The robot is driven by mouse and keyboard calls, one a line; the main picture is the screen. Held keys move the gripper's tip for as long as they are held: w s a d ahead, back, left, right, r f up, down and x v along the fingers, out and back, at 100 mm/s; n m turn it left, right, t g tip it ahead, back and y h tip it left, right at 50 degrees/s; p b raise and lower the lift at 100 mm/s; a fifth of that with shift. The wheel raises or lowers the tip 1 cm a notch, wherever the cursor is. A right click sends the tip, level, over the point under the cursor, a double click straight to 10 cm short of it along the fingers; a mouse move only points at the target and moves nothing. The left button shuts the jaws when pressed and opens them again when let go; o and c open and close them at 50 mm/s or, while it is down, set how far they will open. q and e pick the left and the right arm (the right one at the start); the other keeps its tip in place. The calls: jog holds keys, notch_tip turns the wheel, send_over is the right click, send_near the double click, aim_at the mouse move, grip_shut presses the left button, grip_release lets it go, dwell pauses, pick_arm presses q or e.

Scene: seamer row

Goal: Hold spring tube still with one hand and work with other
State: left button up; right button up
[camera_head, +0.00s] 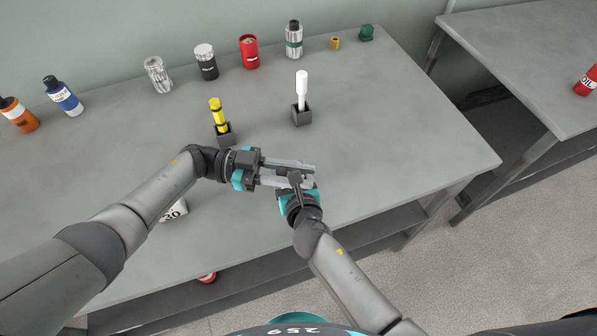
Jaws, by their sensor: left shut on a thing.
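My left gripper (287,173) reaches in from the left over the front part of the table, its two long grey fingers pointing right. It is shut on a small dark piece, taken as the spring tube (295,179), which is mostly hidden between the fingers. My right gripper (302,190) comes up from below and meets the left fingers at their tips. It is seen from behind, so its jaws are hidden and I cannot tell whether it touches the tube.
A yellow tool (217,113) and a white-handled tool (302,88) stand upright in dark holders behind the grippers. Several cans and bottles, one a red can (249,52), line the back edge. A white item marked 30 (174,212) is partly behind my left arm. The table's right side is clear.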

pick_arm(q)
grip_shut()
jog(key=shift+w+d+n+t, duration=0.15)
jog(key=shift+d+n+t, duration=0.1)
jog(key=shift+n+t, duration=0.7)
jog(key=shift+w+d+n+t, duration=0.1)
jog(key=shift+d+n+t, duration=0.3)
jog(key=shift+t, duration=0.95)
jog(key=shift+a, duration=0.15)
jog(key=o, duration=0.7)
grip_release()
jog(key=shift+c, duration=0.2)
